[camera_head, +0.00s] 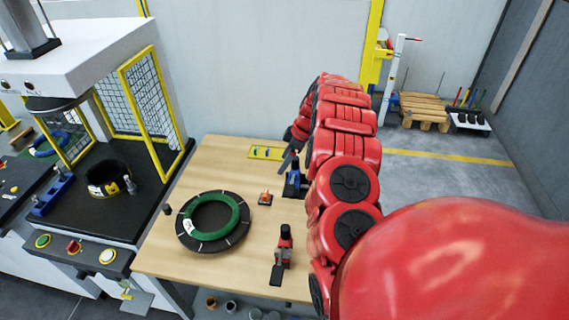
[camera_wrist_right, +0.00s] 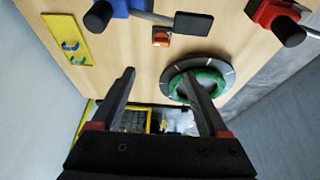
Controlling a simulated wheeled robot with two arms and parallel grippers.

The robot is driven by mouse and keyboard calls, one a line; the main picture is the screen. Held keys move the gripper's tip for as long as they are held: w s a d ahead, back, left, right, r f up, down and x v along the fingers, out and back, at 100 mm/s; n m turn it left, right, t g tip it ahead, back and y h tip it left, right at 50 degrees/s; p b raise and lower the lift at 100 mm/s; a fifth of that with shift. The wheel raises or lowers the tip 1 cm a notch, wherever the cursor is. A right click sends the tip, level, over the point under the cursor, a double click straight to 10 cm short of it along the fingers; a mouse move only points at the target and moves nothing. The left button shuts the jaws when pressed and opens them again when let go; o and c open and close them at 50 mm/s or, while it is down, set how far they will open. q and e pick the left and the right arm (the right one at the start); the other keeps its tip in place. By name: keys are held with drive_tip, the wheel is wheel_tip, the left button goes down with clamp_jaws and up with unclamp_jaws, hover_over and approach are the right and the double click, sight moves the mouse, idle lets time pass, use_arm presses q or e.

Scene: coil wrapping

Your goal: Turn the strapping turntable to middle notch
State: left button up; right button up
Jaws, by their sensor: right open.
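The strapping turntable is a black disc (camera_head: 240,232) with white marks on its rim, lying on the wooden workbench. A green coil (camera_head: 191,221) with a white tag rests on it. The turntable also shows in the right wrist view (camera_wrist_right: 229,77), beyond the right-hand finger, which covers part of it. My right gripper (camera_head: 289,155) is at the bench's far right side, up and right of the turntable in the head view and apart from it. In the right wrist view its fingers (camera_wrist_right: 156,76) are spread with nothing between them. My left gripper is not in view.
A blue clamp (camera_head: 293,185), a red clamp (camera_head: 284,253), an orange piece (camera_head: 265,198) and a yellow plate (camera_head: 265,153) are on the workbench (camera_head: 220,160). A small black post (camera_head: 167,209) stands left of the turntable. A press with yellow mesh guards (camera_head: 143,85) stands left.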

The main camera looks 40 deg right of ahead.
drive_tip(key=b, duration=0.7)
approach(265, 193)
drive_tip(key=p+x, duration=0.1)
drive_tip(key=x, duration=0.5)
drive_tip(key=shift+f, duration=0.15)
drive_tip(key=shift+x, duration=0.85)
drive_tip(key=shift+f, duration=0.3)
drive_tip(key=shift+w, duration=0.1)
drive_tip(key=shift+c, duration=0.3)
clamp_jaws()
